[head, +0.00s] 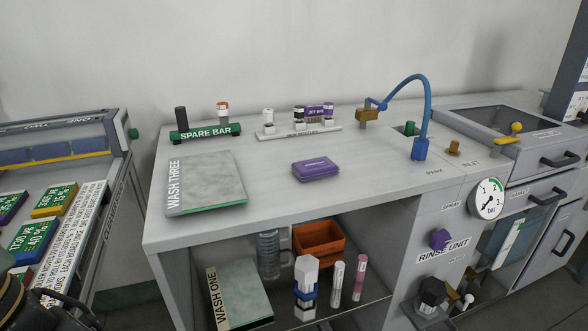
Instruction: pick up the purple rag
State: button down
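A flat, rounded purple block (316,168) lies on the pale worktop (260,185), right of the grey-green WASH THREE board. It looks like the purple rag, folded into a compact pad, with a lighter patch on top. It lies apart from the other things and nothing covers it. My gripper is not seen. A dark rounded part with a cable at the lower left corner may belong to my arm.
The WASH THREE board (212,182) lies to the left. Behind stand a green SPARE BAR rack (207,132) and a white rack (300,133) with several bottles. A blue hose (427,95) arches at the right. Bare worktop surrounds the purple pad. An open shelf below holds an orange bin (318,244).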

aim_at(312, 169)
jog(key=i+j+z, duration=0.2)
jog(key=j+z, duration=0.25)
jog(key=i+j, duration=0.45)
